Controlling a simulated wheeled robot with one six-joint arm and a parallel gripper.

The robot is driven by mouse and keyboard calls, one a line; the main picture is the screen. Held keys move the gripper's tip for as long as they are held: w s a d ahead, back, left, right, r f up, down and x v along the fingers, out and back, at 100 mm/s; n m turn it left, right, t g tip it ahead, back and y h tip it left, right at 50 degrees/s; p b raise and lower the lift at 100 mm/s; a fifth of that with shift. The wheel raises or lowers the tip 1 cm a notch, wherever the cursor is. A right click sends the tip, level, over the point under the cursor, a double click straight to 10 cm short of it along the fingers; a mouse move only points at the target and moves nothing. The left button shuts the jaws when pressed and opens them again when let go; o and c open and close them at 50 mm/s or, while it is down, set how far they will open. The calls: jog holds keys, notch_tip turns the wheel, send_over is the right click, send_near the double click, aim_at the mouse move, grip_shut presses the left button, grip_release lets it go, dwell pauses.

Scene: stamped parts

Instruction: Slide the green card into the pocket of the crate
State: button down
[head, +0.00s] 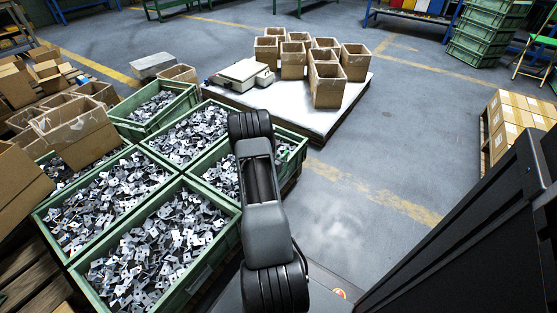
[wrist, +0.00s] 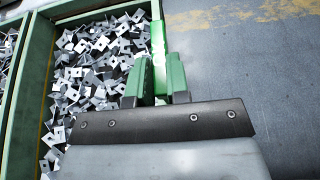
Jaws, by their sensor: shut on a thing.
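My gripper (wrist: 158,88) is in the lower middle of the wrist view, its two fingers close together. It is shut on the green card (wrist: 158,45), which shows nearly edge-on as a narrow bright green strip pointing away from me. The card is at the right side of a green crate (wrist: 38,85) full of metal parts. I cannot tell whether the card touches the crate, and I cannot make out the pocket.
More green crates of stamped parts (head: 190,277) stand at the left. Behind them is a pale platform (head: 318,125) with cardboard boxes (head: 328,84) and a scale (head: 243,72). Grey floor (head: 420,130) is clear to the right; a pallet of cartons (head: 515,120) stands at the far right.

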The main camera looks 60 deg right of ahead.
jog(key=shift+f+b, duration=2.05)
jog(key=shift+f, duration=0.25)
jog(key=shift+f+b, duration=0.4)
jog(key=shift+f, duration=0.6)
jog(key=c, duration=1)
grip_release()
jog(key=shift+a+r, duration=0.1)
jog(key=shift+p+v, duration=2.8)
jog(key=shift+v, duration=4)
